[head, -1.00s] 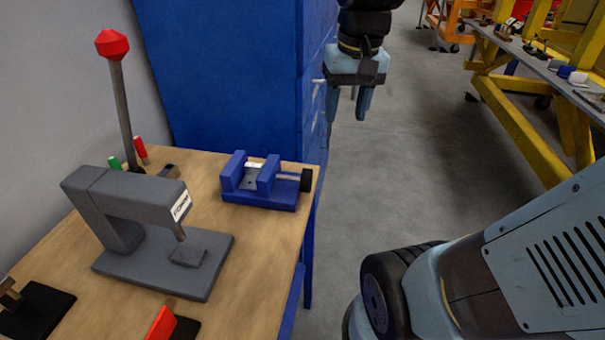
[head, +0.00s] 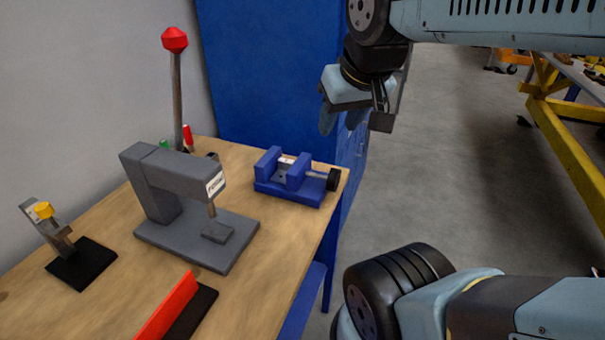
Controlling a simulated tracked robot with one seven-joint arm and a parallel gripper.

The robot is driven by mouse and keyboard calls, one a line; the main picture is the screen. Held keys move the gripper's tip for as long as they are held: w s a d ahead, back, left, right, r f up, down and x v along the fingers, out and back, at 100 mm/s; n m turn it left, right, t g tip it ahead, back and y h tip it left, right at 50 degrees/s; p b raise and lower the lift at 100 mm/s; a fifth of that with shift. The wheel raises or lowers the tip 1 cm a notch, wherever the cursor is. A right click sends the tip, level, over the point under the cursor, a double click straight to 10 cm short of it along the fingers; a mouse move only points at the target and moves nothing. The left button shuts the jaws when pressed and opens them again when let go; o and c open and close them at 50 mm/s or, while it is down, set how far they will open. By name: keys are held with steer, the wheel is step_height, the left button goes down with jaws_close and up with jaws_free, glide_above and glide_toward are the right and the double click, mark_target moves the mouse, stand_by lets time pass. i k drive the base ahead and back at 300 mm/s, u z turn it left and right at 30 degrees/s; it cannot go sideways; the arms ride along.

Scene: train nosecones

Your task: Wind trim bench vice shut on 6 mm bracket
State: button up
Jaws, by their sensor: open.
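The blue bench vice (head: 289,189) sits on the wooden bench near its right edge. Its two upright jaws stand apart, and a screw with a black knob (head: 333,179) sticks out on its right side. A small pale piece (head: 287,160), perhaps the bracket, shows between the jaws; I cannot tell whether either jaw touches it. My gripper (head: 341,126) is open and empty, pointing down. In the picture it is above and right of the vice, apart from it.
A grey press (head: 178,188) with a label stands left of the vice. A red-topped lever (head: 176,85) rises behind it. A red-edged block (head: 175,308) and a black-based fixture (head: 80,262) are at the front left. A blue cabinet (head: 270,80) stands behind the wooden bench (head: 115,235).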

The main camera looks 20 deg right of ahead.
mark_target(333, 179)
steer(key=u, duration=0.4)
steer(key=k, duration=1.2)
steer(key=z, duration=1.05)
steer(key=i, duration=1.05)
